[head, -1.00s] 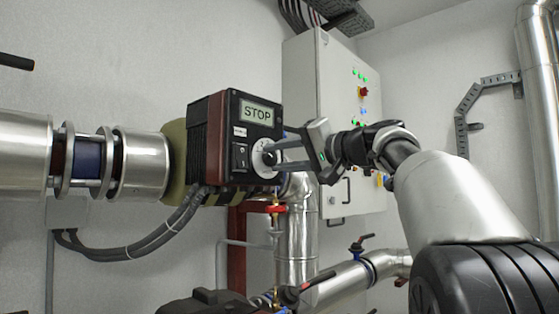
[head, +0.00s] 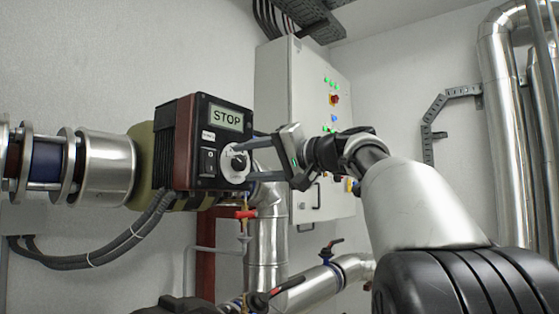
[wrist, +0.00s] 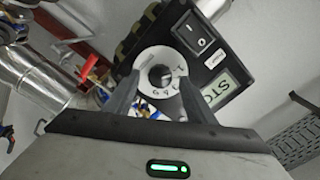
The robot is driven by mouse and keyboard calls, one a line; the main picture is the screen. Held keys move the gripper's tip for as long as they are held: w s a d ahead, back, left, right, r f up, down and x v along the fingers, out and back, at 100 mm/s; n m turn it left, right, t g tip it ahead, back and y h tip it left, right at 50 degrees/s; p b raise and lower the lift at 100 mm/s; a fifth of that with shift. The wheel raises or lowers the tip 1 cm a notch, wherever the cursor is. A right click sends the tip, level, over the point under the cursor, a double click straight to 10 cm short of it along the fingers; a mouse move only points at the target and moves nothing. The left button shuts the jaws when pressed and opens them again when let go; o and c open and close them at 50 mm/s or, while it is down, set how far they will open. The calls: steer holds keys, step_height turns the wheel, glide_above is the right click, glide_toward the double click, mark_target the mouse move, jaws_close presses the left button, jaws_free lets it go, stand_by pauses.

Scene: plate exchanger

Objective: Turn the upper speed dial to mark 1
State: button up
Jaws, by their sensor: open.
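The speed dial (head: 236,163) is a white round scale with a black knob, on the dark control box (head: 207,143) below a STOP display. In the wrist view the dial (wrist: 147,57) faces me, with small digits on its rim; which mark the knob points to is unclear. My gripper (head: 249,160) is open, its two fingers stretched toward the dial from the right. In the wrist view the fingers of my gripper (wrist: 159,80) stand on either side of the knob, apart from each other. Contact with the knob is not clear.
A black rocker switch (head: 207,161) sits left of the dial, close to it. A grey cabinet (head: 275,95) stands behind. A red-handled valve (head: 246,214) and pipes lie below the box. Cables (head: 125,232) hang at lower left. The wall space above is free.

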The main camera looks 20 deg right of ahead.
steer(key=v, duration=1.6)
steer(key=shift+s, duration=0.25)
steer(key=shift+d, duration=0.15)
